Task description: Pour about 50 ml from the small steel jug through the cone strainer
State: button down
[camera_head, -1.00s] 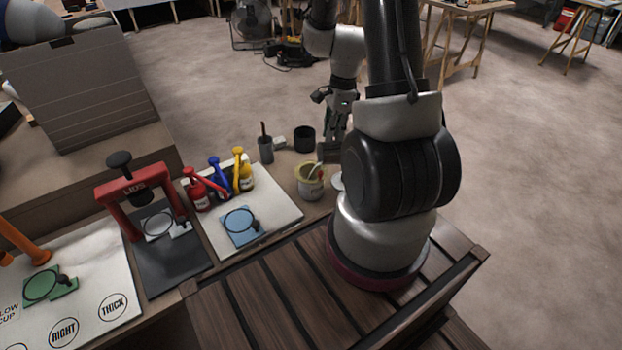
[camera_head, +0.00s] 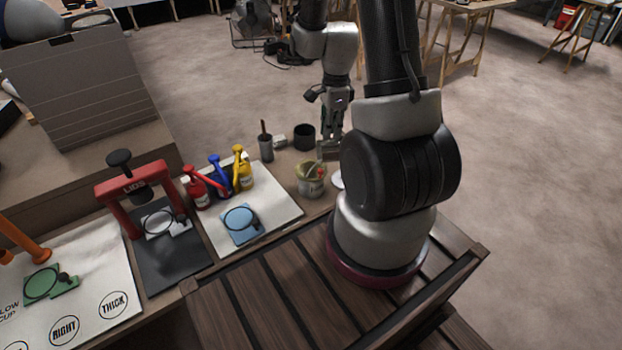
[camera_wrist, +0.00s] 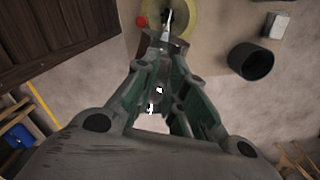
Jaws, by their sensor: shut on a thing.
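My gripper (camera_head: 331,132) points down over the far right end of the bench. In the wrist view its fingers (camera_wrist: 163,88) are shut on a small grey metal thing (camera_wrist: 168,43), most likely the small steel jug. In the head view this jug (camera_head: 328,150) shows as a grey shape under the fingers; its tilt and contents cannot be told. A pale pot with a yellowish top (camera_head: 311,180) stands just in front of it. In the wrist view a pale pointed tip overlaps the pot's yellow top (camera_wrist: 183,14). I cannot make out the cone strainer for certain.
A black cup (camera_head: 304,137) and a grey holder with a stick (camera_head: 265,148) stand behind the pot. Red, blue and yellow pump bottles (camera_head: 243,172) stand left on a white board (camera_head: 275,215). A red lid press (camera_head: 133,190) is further left.

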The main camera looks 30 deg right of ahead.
jog(key=shift+w+a+r+p, duration=0.1)
jog(key=shift+a+p, duration=0.15)
jog(key=shift+p, duration=0.05)
dwell(0.4)
jog(key=shift+d, duration=0.4)
jog(key=shift+s+d+f+t+y, duration=0.2)
jog(key=shift+s+d+f+y, duration=0.1)
jog(key=shift+d+y, duration=0.2)
jog(key=shift+s+d+f+t+y, duration=0.25)
jog(key=shift+d+y, duration=0.15)
jog(key=shift+d, duration=0.1)
jog(key=shift+s+d+f+y+b, duration=0.2)
jog(key=shift+d+y, duration=0.1)
jog(key=shift+d, duration=0.25)
jog(key=shift+s+d+f+y+b, duration=0.1)
jog(key=shift+s+d+y+b, duration=0.15)
jog(key=shift+d, duration=0.3)
jog(key=shift+s+d+r+t+y, duration=0.1)
jog(key=shift+d+t+y, duration=0.1)
jog(key=shift+d+y, duration=0.2)
jog(key=shift+s+d+r+t+y, duration=0.15)
jog(key=shift+d+y, duration=0.1)
jog(key=shift+y, duration=0.2)
jog(key=s+d+f+t+y+b, duration=0.3)
jog(key=d+f+y, duration=0.6)
jog(key=y, duration=0.3)
jog(key=shift+d+t+b, duration=0.3)
jog(key=shift+t+b, duration=0.3)
jog(key=shift+b, duration=0.15)
